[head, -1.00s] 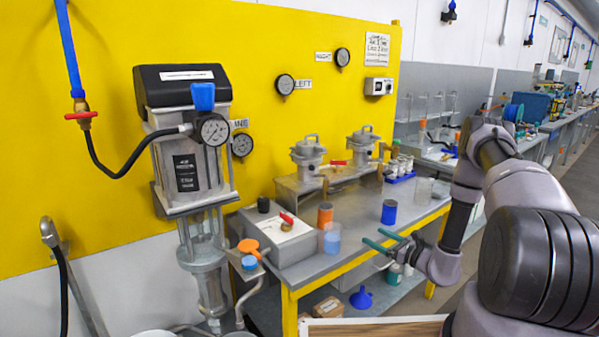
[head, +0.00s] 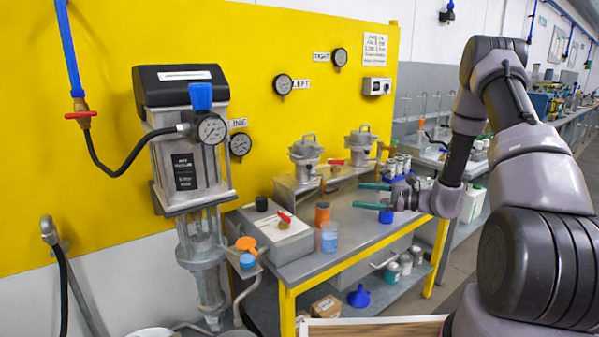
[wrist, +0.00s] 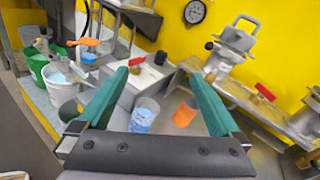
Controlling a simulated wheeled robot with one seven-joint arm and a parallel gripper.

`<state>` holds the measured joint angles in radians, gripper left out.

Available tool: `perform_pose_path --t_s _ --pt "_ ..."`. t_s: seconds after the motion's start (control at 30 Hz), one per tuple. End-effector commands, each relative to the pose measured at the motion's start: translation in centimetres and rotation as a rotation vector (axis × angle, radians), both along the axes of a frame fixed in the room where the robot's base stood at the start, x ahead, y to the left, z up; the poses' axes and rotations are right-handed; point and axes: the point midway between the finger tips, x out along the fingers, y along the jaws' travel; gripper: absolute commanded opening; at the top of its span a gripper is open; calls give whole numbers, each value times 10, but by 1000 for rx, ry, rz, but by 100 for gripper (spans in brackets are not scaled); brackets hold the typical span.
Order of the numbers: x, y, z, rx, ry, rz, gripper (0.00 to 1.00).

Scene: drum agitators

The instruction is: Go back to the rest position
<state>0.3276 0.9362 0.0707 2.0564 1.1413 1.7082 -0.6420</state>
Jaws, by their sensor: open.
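My gripper (head: 372,196) has green fingers spread apart with nothing between them. In the head view it is above the right part of the yellow-edged bench (head: 358,247), in front of a blue cylinder that it partly hides. In the wrist view my gripper (wrist: 160,85) points toward the bench, with the clear cup of blue contents (wrist: 144,114) and the orange cylinder (wrist: 185,113) beyond and between its fingers. My arm reaches in from the right of the head view, its elbow raised.
A tall pump with a gauge (head: 212,129) stands left of the bench. Two metal pots (head: 306,158) (head: 361,146) sit on a raised stand at the back. A grey box with a red-handled valve (head: 283,220) is on the bench. A blue funnel (head: 359,296) is on the lower shelf.

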Motion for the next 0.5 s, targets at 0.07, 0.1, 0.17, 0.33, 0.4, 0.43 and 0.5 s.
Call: perform_pose_path --t_s 0.07,0.1,0.17,0.33,0.4,0.43,0.5 --pt "-13 13 39 -74 -54 96 100" --pt "-23 19 55 -113 -73 145 100" --pt "-37 26 77 -177 -106 213 100" --pt "-82 38 129 -374 -204 383 100" --pt "-102 40 148 -461 -246 441 100" --pt "-110 40 155 -500 -264 464 100" --pt "-129 39 171 -592 -309 511 100"
